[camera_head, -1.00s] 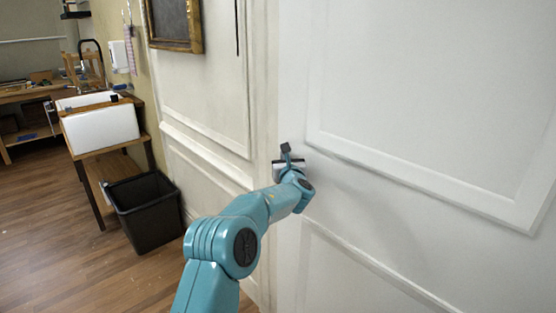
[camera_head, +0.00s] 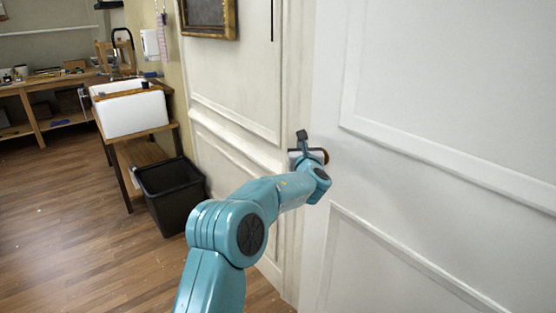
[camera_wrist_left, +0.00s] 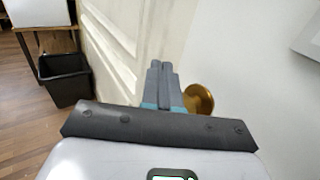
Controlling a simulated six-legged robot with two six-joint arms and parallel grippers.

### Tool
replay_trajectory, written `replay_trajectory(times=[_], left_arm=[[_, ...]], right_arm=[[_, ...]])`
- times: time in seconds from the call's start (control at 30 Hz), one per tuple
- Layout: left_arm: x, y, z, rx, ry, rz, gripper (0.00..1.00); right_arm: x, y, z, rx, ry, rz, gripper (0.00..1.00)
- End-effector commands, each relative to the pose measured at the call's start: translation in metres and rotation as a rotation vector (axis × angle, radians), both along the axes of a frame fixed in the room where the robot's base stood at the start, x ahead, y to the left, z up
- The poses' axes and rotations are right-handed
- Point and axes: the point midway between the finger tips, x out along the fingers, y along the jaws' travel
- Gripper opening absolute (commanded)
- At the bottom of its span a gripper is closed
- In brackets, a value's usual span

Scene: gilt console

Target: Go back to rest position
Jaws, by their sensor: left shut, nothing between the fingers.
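My left arm reaches up from the bottom of the head view. Its left gripper (camera_head: 302,136) is near the edge of a white panelled door (camera_head: 420,110). In the left wrist view its two grey fingers (camera_wrist_left: 163,72) are together, with nothing between them. A round brass knob (camera_wrist_left: 198,98) is just right of the fingers and not held. In the head view only a brown edge of the knob (camera_head: 325,154) shows behind my wrist. My right gripper is in neither view.
A panelled cream wall (camera_head: 235,90) with a framed picture (camera_head: 210,17) is left of the door. A black bin (camera_head: 172,196) stands by a white sink (camera_head: 130,110) on a wooden stand. Wooden floor (camera_head: 80,245) is open at left.

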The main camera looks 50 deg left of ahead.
Motion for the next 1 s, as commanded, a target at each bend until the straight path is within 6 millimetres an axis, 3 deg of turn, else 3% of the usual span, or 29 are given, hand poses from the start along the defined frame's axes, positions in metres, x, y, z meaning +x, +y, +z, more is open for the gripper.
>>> replay_trajectory(times=[0.4, 0.77, 0.87, 0.97, 1.0], left_arm=[[-0.068, 0.004, -0.004, 0.0, 0.001, 0.001, 0.0], [-0.081, 0.004, -0.004, -0.005, 0.003, 0.0, 0.0], [-0.077, -0.003, -0.024, -0.074, 0.015, -0.01, 0.0], [-0.071, -0.023, -0.074, -0.261, 0.042, -0.026, 0.0], [-0.07, -0.036, -0.102, -0.366, 0.056, -0.029, 0.0]], right_arm=[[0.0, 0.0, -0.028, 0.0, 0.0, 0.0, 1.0], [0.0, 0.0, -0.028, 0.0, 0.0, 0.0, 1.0], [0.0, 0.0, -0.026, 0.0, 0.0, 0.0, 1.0], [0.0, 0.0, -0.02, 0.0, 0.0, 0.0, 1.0], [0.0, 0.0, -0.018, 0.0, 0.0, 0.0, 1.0]])
